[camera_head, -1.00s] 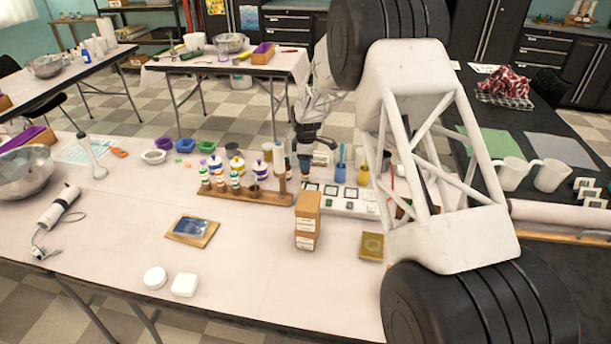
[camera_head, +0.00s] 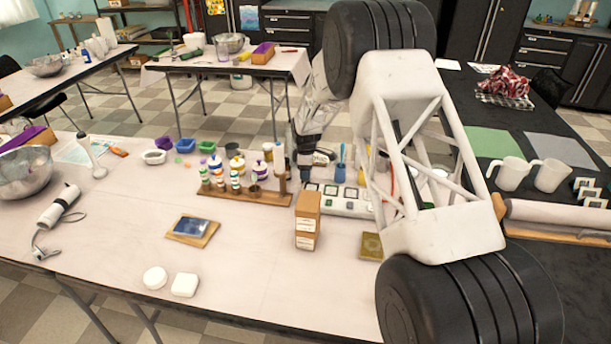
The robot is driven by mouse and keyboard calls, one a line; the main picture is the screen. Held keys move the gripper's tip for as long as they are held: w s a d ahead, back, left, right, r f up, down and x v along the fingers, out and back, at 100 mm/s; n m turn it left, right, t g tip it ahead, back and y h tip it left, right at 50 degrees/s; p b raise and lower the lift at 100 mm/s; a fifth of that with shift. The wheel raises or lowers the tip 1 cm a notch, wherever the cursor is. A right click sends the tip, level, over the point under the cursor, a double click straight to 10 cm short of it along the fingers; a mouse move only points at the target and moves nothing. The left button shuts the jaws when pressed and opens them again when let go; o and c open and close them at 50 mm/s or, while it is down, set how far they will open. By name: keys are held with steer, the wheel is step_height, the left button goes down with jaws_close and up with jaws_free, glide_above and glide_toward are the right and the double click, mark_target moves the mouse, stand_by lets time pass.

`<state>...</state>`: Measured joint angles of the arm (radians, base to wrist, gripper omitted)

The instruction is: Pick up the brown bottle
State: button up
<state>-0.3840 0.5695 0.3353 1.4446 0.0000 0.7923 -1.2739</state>
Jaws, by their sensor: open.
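A slim brown bottle (camera_head: 281,178) stands at the right end of the wooden rack (camera_head: 240,195), beside several small white bottles with coloured caps. It is small in the view, and its outline is hard to make out. My gripper (camera_head: 305,171) is just right of it, low over the back of the table, behind the brown box. The gripper is open and appears apart from the bottle. The fingertips are small and partly hidden, so the exact gap cannot be told.
A brown box (camera_head: 307,222) stands in front of my gripper. A white tray (camera_head: 345,207) with small squares lies to the right. Blue bottles (camera_head: 340,170) stand behind the tray. My large white arm link covers the table's right part.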

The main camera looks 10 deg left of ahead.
steer(key=shift+c, duration=0.4)
steer(key=c, duration=0.6)
steer(key=shift+c, duration=0.2)
steer(key=shift+r, duration=0.1)
steer(key=shift+r, duration=4.95)
